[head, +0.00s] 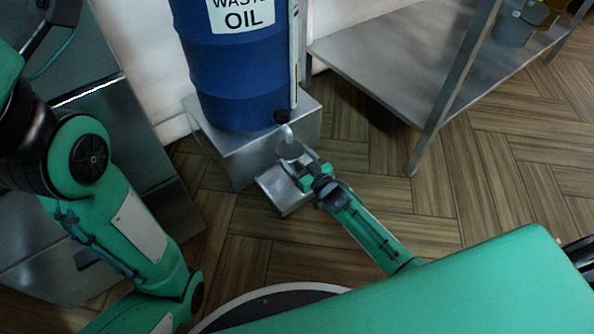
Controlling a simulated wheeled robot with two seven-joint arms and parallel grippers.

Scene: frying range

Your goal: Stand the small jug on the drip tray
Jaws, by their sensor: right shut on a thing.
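The drip tray (276,190) is a low, shiny metal box in front of the drum's stand. The jug shows at the tray's back edge. I cannot tell whether its base touches the tray. My left arm is folded at the left, and its gripper is not in view.
A blue waste oil drum (238,75) stands on a metal stand (233,150), with an upright gauge tube (294,60) on its right. A steel shelf table (400,55) is at the upper right, with a grey container (516,25) on it. The wooden floor (480,190) at right is clear.

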